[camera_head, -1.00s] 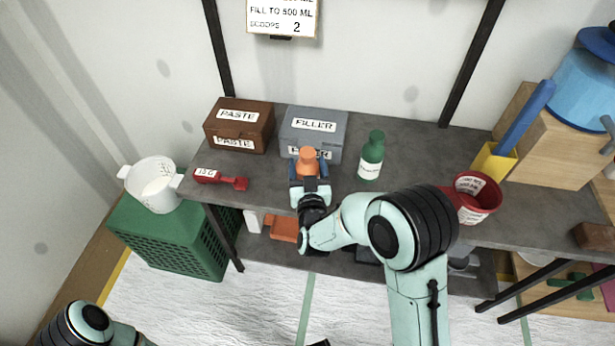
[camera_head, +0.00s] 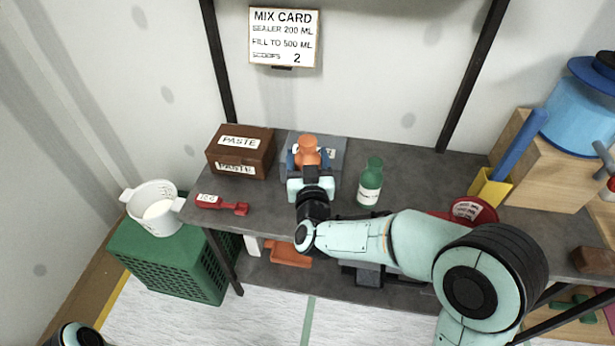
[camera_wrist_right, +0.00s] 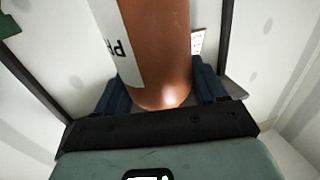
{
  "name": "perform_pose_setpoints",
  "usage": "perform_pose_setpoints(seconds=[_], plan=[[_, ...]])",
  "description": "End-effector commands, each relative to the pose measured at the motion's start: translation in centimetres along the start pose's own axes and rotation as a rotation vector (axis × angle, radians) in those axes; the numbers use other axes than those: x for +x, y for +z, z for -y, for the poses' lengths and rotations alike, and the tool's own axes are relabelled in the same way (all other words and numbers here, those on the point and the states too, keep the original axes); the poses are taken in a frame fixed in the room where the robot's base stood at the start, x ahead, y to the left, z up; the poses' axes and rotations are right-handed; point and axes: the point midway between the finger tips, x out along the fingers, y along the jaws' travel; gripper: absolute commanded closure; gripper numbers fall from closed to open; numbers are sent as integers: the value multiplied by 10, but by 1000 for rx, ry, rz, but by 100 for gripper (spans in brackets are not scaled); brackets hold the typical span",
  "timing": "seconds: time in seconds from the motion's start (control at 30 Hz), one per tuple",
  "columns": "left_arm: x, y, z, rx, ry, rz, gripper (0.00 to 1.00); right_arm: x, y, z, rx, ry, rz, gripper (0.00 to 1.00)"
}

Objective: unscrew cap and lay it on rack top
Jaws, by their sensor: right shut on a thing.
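My right gripper (camera_head: 309,160) is shut on an orange bottle (camera_head: 307,146), in front of the grey FILLER box. In the right wrist view the bottle (camera_wrist_right: 160,45) stands between the two dark fingers, with a white label reading "PA". I cannot make out a separate cap on it. A green bottle (camera_head: 370,186) with a green top and white label stands upright on the rack top (camera_head: 265,205), to the right of the gripper and apart from it. My left gripper is out of view; only a bit of the left arm shows at the lower left.
A brown PASTE box (camera_head: 240,152) and grey FILLER box (camera_head: 332,150) stand at the back. A red scoop (camera_head: 222,204) lies front left. A white measuring cup (camera_head: 154,208) sits on a green crate (camera_head: 165,265).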

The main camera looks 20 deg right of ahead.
Motion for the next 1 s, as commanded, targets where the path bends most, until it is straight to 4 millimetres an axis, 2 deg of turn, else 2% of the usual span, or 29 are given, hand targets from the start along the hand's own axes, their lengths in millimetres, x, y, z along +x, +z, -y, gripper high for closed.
perform_pose_setpoints(seconds=[0.03, 0.1, 0.3, 0.47, 0.73, 0.77, 0.9, 0.93, 1.0], plan=[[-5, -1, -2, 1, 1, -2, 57, 0, -20, 0, 7, 1, -9, 84], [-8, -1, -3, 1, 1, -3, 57, 0, -35, 0, 5, 0, -8, 84], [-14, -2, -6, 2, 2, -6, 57, 0, -64, 0, 2, 0, -5, 84], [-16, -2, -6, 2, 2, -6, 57, 0, -73, 0, 0, 0, -4, 84], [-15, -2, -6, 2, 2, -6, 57, 0, -74, 0, 0, 0, -3, 84], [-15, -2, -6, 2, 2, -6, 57, 0, -74, 0, 0, 0, -3, 33], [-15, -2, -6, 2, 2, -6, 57, 0, -74, 0, 0, 0, -3, 79], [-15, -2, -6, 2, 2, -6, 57, 0, -74, 0, 0, 0, -3, 84], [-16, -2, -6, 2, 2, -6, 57, 0, -73, 0, 0, 0, -3, 84]])
